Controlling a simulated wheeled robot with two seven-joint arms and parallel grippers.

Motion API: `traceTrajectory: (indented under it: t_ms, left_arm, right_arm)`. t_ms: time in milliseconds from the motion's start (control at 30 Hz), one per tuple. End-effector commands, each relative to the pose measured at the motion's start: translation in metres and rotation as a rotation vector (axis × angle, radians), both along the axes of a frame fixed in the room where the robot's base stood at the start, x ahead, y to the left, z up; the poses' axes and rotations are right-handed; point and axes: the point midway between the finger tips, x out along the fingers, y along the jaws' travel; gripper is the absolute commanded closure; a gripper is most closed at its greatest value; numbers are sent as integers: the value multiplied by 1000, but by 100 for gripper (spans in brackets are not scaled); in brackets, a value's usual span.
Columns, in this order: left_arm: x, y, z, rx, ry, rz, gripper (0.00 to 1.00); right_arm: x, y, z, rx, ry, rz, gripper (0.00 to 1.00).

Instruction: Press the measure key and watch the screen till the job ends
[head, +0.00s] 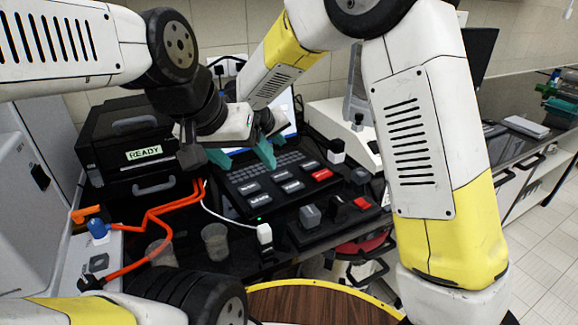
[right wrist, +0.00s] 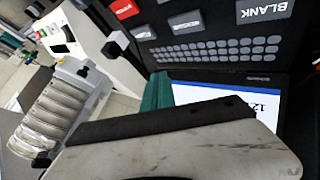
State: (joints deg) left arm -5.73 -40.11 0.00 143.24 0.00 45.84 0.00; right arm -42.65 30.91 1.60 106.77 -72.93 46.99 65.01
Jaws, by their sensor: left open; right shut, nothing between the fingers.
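The black console (head: 262,160) stands mid-bench with a small keyboard, pale labelled keys and one red key (head: 322,174). My left gripper (head: 241,156) is open and empty over the console's left part.
A black box labelled READY (head: 144,152) stands at the left. A control block with a grey knob (head: 310,216) sits before the console. A white instrument (head: 340,128) stands right.

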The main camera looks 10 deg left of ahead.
Motion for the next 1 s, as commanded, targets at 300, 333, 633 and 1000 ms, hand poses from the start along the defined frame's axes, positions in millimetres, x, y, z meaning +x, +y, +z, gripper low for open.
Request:
traceTrajectory:
  t_ms: [300, 333, 633, 1000]
  left_arm:
    - [0, 0, 0, 0, 0, 0, 29]
    - [0, 0, 0, 0, 0, 0, 29]
    - [0, 0, 0, 0, 0, 0, 29]
    - [0, 0, 0, 0, 0, 0, 29]
  right_arm:
    - [0, -1, -18, -4, 2, 0, 100]
    - [0, -1, -22, -5, 3, 0, 100]
    - [-1, -1, -64, -3, 3, 1, 100]
    - [0, -1, -88, -1, 1, 0, 100]
